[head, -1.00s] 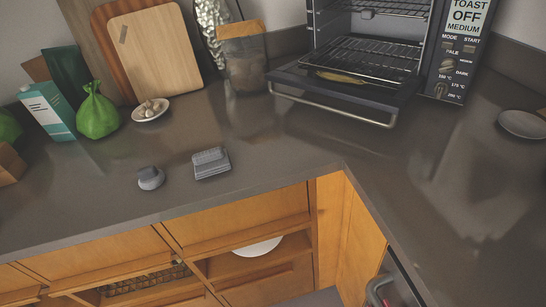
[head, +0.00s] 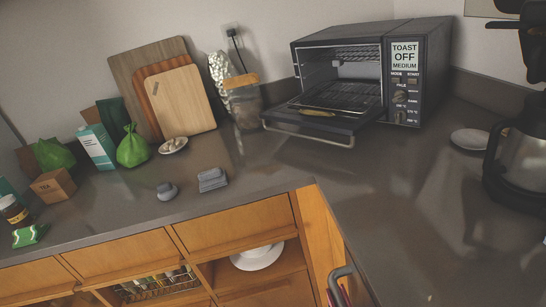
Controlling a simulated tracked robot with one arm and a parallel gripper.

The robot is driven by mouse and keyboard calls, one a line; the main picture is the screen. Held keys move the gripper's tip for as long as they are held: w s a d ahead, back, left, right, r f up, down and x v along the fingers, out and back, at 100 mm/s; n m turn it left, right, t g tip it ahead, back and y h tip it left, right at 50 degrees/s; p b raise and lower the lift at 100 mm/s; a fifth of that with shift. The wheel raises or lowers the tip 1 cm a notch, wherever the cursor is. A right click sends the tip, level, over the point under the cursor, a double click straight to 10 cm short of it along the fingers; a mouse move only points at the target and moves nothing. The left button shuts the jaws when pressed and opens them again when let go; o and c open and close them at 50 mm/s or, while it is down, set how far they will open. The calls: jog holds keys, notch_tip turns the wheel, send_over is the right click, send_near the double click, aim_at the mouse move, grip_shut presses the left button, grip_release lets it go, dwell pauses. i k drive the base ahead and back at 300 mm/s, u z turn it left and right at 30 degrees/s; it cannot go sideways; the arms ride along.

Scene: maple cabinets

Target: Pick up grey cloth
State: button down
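A small grey folded bundle (head: 212,180), which looks like the grey cloth, lies on the dark countertop (head: 270,172) near its front edge, left of the inner corner. A smaller rounded grey object (head: 167,191) sits just to its left, apart from it. I cannot tell for sure what the rounded one is. My gripper is not in view.
An open toaster oven (head: 360,75) stands at the back, its door lowered. Cutting boards (head: 185,100), a garlic dish (head: 173,145), a green bag (head: 132,148) and a tea box (head: 54,185) stand left. Open shelves hold white plates (head: 257,257).

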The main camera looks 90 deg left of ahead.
aim_at(214, 179)
jog(key=u, duration=0.05)
jog(key=k, duration=1.9)
jog(key=u, duration=1.45)
jog(key=i, duration=1)
jog(key=z, duration=0.05)
jog(key=k, duration=0.65)
